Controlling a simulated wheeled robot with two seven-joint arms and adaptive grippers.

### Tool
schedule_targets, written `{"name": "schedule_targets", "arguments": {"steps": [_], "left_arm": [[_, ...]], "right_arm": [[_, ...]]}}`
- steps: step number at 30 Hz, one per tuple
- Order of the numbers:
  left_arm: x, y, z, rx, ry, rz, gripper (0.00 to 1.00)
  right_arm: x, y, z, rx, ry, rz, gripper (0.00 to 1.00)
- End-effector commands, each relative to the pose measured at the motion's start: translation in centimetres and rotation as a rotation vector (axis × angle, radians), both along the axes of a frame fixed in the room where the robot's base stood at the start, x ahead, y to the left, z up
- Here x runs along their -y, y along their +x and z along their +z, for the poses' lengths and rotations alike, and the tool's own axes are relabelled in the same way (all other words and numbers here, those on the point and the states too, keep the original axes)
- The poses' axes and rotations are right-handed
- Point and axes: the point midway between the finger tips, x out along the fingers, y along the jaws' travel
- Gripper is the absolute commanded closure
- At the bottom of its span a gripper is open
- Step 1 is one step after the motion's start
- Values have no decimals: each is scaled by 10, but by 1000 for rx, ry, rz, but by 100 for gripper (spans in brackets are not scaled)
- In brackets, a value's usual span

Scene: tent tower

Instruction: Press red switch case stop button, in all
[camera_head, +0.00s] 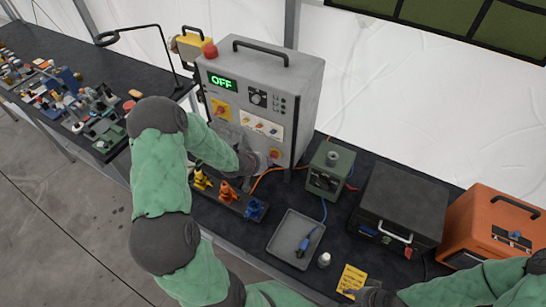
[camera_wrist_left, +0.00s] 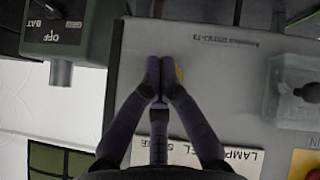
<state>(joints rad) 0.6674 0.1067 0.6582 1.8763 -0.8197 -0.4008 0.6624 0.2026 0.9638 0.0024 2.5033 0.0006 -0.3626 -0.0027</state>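The grey switch case (camera_head: 290,90) stands on the dark table with a green OFF display (camera_head: 222,82). A round red button on a yellow plate (camera_head: 275,154) is low on its front. My left gripper (camera_head: 262,160) is at the case front just beside this button. In the left wrist view my left gripper (camera_wrist_left: 160,68) has its fingers together over the grey panel; a bit of yellow (camera_wrist_left: 179,73) shows behind the tips and the red is hidden. Contact cannot be told. My right gripper (camera_head: 368,296) is partly seen at the bottom by a yellow note.
A red dome (camera_head: 210,50) sits on top of the case. Coloured plugs (camera_head: 228,192) stand in front of it. A green box (camera_head: 329,170), a grey tray (camera_head: 296,238), a black case (camera_head: 398,205) and an orange case (camera_head: 490,228) stand to the right.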

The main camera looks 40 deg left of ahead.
Motion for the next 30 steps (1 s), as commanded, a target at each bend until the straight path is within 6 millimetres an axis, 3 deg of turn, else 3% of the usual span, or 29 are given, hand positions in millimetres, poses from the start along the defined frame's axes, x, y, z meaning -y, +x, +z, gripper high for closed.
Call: {"name": "schedule_targets", "arguments": {"steps": [18, 30], "left_arm": [[5, -46, 0, -1, 0, 1, 100], [6, -50, 0, 0, 0, 0, 100]], "right_arm": [[0, 0, 7, 0, 0, 0, 60], [0, 0, 7, 0, 0, 0, 60]]}}
